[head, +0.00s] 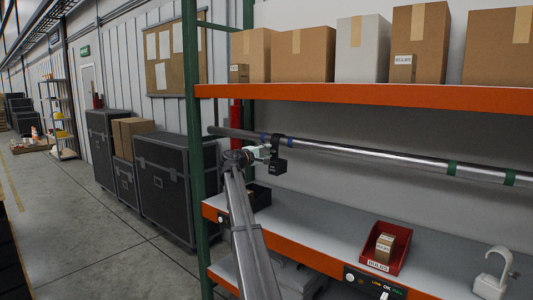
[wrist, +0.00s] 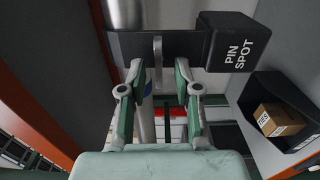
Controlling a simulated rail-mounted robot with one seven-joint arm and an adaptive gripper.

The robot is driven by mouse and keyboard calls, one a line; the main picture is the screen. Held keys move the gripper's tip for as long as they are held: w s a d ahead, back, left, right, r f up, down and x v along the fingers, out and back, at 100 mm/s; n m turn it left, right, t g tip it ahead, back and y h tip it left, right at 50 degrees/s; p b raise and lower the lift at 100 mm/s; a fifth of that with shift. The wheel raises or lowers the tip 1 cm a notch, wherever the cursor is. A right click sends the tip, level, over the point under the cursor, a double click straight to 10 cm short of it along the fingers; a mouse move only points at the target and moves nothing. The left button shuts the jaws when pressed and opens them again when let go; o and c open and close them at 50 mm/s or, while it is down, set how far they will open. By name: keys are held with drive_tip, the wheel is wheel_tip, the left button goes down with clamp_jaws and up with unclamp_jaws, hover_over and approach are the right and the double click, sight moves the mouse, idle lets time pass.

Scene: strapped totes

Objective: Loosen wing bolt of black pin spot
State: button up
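The black pin spot (head: 280,166) hangs from a metal bar (head: 345,155) by a black clamp (head: 279,142). In the wrist view the pin spot (wrist: 228,42), lettered "PIN SPOT", is at upper right beside the dark clamp (wrist: 185,45). A grey wing bolt (wrist: 158,50) stands out from the clamp. My gripper (wrist: 159,72) is open, one green-padded finger on each side of the wing bolt with gaps between. In the head view my gripper (head: 264,153) is just left of the pin spot. Contact with the bolt cannot be made out.
The bar runs under an orange-edged upper shelf (head: 350,96) holding several boxes. On the lower shelf (head: 330,222) are a black bin (head: 260,196), a red bin (head: 396,262) with a small box, and a white hook (head: 491,284). A green rack post (head: 191,100) stands left.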

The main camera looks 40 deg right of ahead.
drive_tip(key=v, duration=1.1)
drive_tip(key=shift+a, duration=0.35)
